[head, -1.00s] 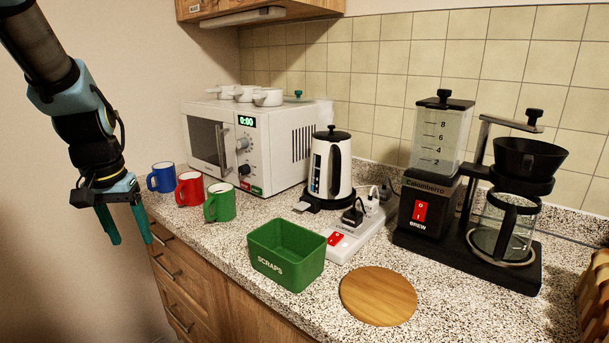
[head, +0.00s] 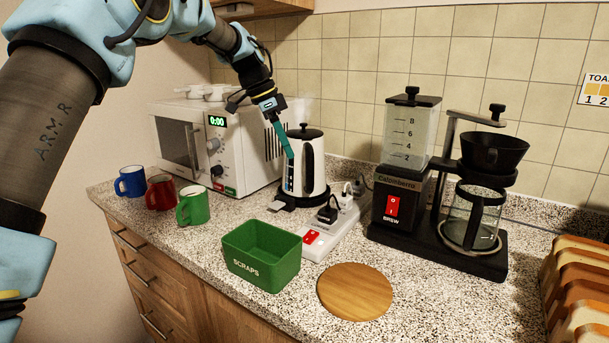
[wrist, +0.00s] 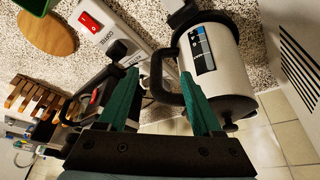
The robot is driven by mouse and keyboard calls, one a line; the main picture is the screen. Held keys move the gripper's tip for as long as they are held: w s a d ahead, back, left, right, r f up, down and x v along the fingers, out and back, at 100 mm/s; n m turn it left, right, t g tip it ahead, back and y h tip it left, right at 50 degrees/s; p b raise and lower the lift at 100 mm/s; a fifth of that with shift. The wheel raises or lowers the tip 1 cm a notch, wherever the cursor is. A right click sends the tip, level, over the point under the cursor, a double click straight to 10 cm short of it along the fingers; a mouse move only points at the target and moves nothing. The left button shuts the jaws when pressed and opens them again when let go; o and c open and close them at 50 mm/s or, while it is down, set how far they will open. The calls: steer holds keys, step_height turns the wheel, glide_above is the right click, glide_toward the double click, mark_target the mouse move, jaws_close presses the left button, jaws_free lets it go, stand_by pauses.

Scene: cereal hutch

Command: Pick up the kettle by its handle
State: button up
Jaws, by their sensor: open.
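The kettle (head: 312,168) is white with a black lid and stands upright on its black base (head: 297,201) on the counter. In the wrist view the kettle (wrist: 222,85) lies right of centre, with its black looped handle (wrist: 157,78) on its left side. My gripper (wrist: 160,78) is open, and the handle shows between its two teal fingertips in that view. Whether the fingers reach around the handle in depth, I cannot tell. In the head view my gripper (head: 290,156) points down in front of the kettle's upper body and hides part of it.
The microwave (head: 195,150) stands left of the kettle. A power strip (head: 330,235) with plugs, a green scraps bin (head: 262,272) and a round board (head: 355,292) are in front. The coffee maker (head: 395,190) is right. Three mugs (head: 160,194) stand at left.

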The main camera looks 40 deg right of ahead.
mark_target(310, 176)
steer(key=shift+m, duration=0.4)
steer(key=shift+s+d+r+p+x, duration=0.2)
steer(key=shift+p+x, duration=0.5)
steer(key=shift+x, duration=1.15)
steer(key=shift+s+d+r+p+x, duration=0.1)
steer(key=shift+s+d+p+x, duration=0.2)
steer(key=shift+p+x, duration=1)
steer(key=shift+s+d+r+p+x, duration=0.15)
steer(key=shift+s+d+x, duration=0.1)
steer(key=shift+x, duration=2.1)
steer(key=shift+f, duration=0.1)
jaws_close()
steer(key=shift+w, duration=0.1)
